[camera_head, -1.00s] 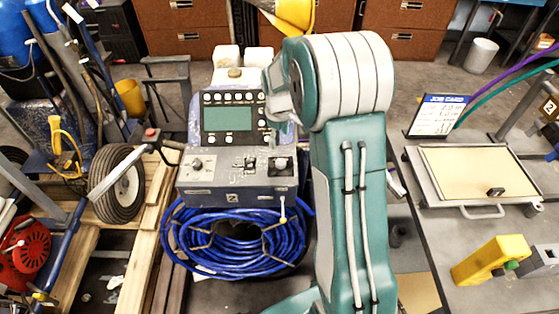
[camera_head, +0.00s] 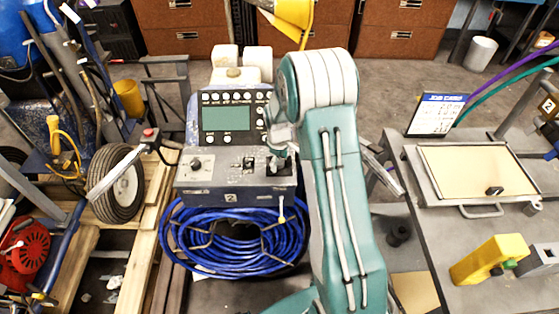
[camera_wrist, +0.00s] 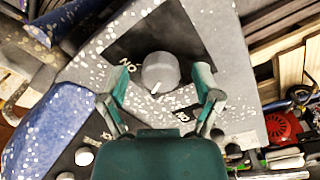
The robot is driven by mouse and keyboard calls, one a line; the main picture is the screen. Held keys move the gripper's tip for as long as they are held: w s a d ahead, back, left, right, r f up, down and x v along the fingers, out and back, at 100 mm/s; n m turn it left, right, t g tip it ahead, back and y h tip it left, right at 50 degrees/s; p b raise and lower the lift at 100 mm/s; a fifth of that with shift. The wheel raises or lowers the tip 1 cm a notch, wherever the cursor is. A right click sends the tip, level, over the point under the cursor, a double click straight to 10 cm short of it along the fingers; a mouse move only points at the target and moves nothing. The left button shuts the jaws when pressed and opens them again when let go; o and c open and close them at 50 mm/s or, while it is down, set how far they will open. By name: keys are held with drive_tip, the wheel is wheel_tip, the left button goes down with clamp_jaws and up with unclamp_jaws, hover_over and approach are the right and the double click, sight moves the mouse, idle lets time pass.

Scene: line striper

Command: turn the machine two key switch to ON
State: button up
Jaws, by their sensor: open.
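Machine two (camera_head: 253,198), a grey speckled control box marked 2, stands in the middle of the head view. My gripper (camera_wrist: 157,90) is open above the right end of its panel; in the head view (camera_head: 279,150) it partly covers the switch there. In the wrist view a round grey knob (camera_wrist: 160,70) with a white pointer mark sits on a dark plate between my two fingertips, with a gap on each side. The pointer faces down and slightly left in that picture. An ON label (camera_wrist: 127,68) lies left of the knob; another label (camera_wrist: 183,117) below right is hard to read.
A second knob (camera_head: 196,164) is at the panel's left, with a small lever (camera_head: 249,164) between. A display unit (camera_head: 229,118) rises behind the panel. A coiled blue hose (camera_head: 235,245) hangs below. A grey table (camera_head: 465,245) stands at right.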

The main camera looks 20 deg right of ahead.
clamp_jaws()
drive_tip(key=shift+m, duration=0.3)
drive_tip(key=m, duration=0.5)
drive_tip(key=shift+a+m, duration=0.1)
drive_tip(key=shift+m, duration=0.2)
drive_tip(key=m, duration=0.5)
drive_tip(key=shift+f+m, duration=0.1)
drive_tip(key=shift+m, duration=0.2)
drive_tip(key=shift+s, duration=0.1)
